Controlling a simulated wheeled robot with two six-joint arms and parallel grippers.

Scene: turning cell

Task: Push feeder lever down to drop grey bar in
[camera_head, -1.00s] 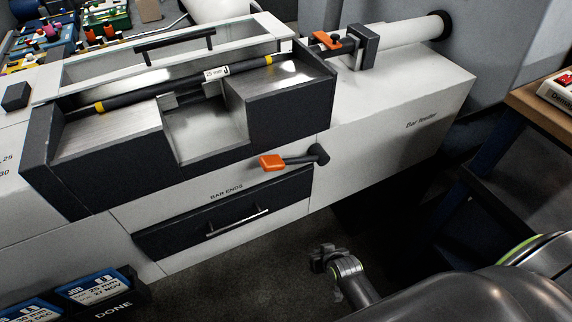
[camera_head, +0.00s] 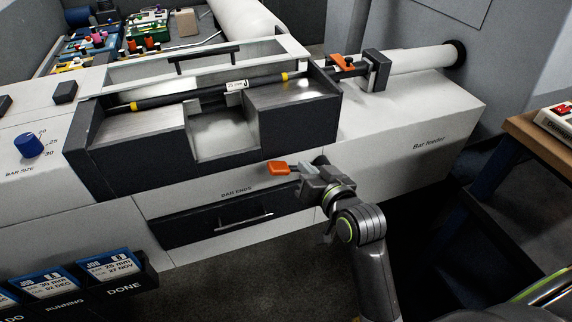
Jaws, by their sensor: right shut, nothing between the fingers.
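The feeder lever's orange handle (camera_head: 279,168) sticks out to the left from the bar feeder's front, roughly level. Its pivot end is largely hidden behind my right gripper (camera_head: 307,173). That gripper is shut and empty, just right of the orange handle and over the lever's shaft; I cannot tell if it touches. My left gripper is out of view.
A dark drawer (camera_head: 215,222) marked BAR ENDS, with a metal handle, sits below the lever. The bar feeder housing (camera_head: 420,125) extends right. Job cards (camera_head: 108,267) stand at lower left. A wooden-topped bench (camera_head: 540,130) is at far right.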

